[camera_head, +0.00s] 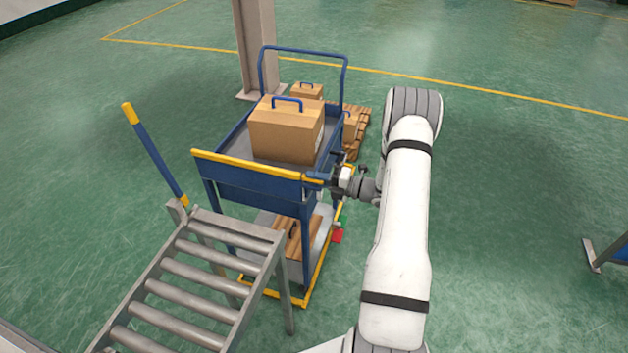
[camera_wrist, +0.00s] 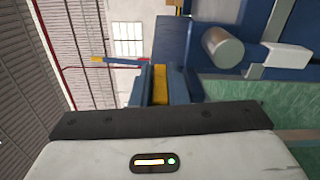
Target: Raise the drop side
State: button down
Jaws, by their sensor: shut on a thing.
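The blue cart (camera_head: 250,191) stands in the middle of the head view. Its drop side (camera_head: 240,165), a blue panel with a yellow top edge, is at the near end facing the roller conveyor and looks upright. The fingers are small and partly hidden there. The wrist view shows blue cart metal, a yellow piece (camera_wrist: 160,83) and a grey cylinder (camera_wrist: 222,47) close by; the grip itself is not clear.
A cardboard box (camera_head: 286,135) with a blue handle stands on the cart's upper deck. The roller conveyor (camera_head: 195,275) is close in front, with a blue and yellow lever (camera_head: 155,155) at its left. A post (camera_head: 257,45) and pallet (camera_head: 355,140) stand behind.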

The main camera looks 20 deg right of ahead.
dwell(0.3)
jog(key=c, duration=1.5)
grip_release()
jog(key=shift+w+d+f, duration=0.1)
jog(key=shift+w, duration=0.05)
jog(key=shift+o, duration=0.3)
